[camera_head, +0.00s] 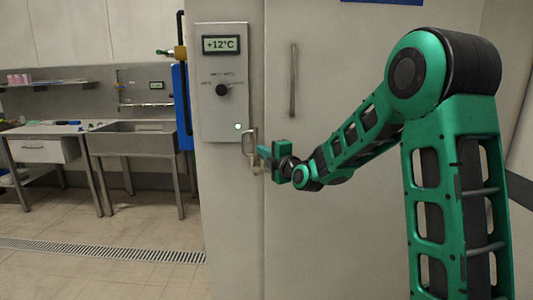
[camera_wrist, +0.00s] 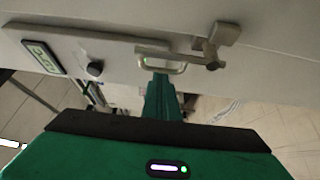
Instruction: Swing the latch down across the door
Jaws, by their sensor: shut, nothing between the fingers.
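The metal latch (camera_head: 250,140) is at the left edge of the big pale door (camera_head: 340,150), below the control panel. In the wrist view the latch (camera_wrist: 163,66) shows as a bar with a U-shaped loop, joined to a pivot and a small block. Its bar seems to stand roughly upright along the door's edge, not across the door. My gripper (camera_head: 262,153) is shut and empty beside the latch. In the wrist view the green fingers of my gripper (camera_wrist: 161,80) end close to the loop. I cannot tell if they touch it. The fingers hide part of the latch in the head view.
The control panel (camera_head: 221,85), with a +12°C display and a knob, is just above the latch. A vertical door handle (camera_head: 293,80) stands to the right. A steel sink table (camera_head: 135,128) and another table (camera_head: 40,130) are at the left, with open floor before them.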

